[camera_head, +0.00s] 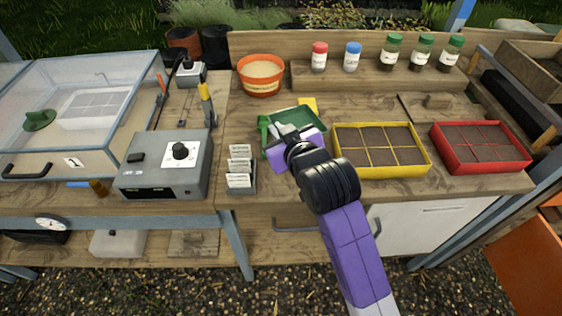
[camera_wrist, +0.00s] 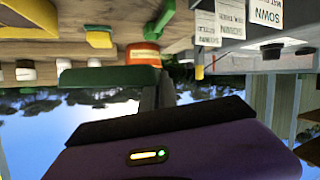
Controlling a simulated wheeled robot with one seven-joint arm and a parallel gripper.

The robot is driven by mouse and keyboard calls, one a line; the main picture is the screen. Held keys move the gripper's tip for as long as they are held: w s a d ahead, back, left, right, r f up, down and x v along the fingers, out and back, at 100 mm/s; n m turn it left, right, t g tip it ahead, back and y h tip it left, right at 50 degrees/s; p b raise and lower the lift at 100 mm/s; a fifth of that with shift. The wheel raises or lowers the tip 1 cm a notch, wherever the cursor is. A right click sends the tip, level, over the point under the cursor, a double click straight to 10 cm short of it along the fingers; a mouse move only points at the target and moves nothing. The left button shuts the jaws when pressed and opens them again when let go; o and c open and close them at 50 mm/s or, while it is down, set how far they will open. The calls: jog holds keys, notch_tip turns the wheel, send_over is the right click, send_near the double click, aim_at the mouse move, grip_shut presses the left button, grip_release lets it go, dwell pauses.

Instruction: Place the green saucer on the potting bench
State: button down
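The green saucer (camera_head: 310,114) shows as a dark green, shallow, straight-edged piece at the tip of my gripper (camera_head: 283,132), above the middle of the wooden potting bench (camera_head: 300,184). In the upside-down wrist view the saucer (camera_wrist: 105,78) is seen edge-on against the sky, clear of the bench top. My gripper's grey fingers (camera_wrist: 158,92) look close together at one end of it and appear shut on it. The purple gripper body hides part of the saucer and the exact grip.
A yellow seed tray (camera_head: 425,162) and a red one (camera_head: 523,160) stand to the right. An orange pot (camera_head: 261,88) and several capped jars (camera_head: 353,62) stand behind. A label holder (camera_head: 250,184) is front left.

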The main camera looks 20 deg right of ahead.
notch_tip(320, 180, down, 12)
dwell(0.5)
jog(key=shift+f, duration=0.1)
jog(key=c, duration=1.6)
grip_release()
jog(key=shift+c, duration=0.2)
jog(key=v, duration=1.2)
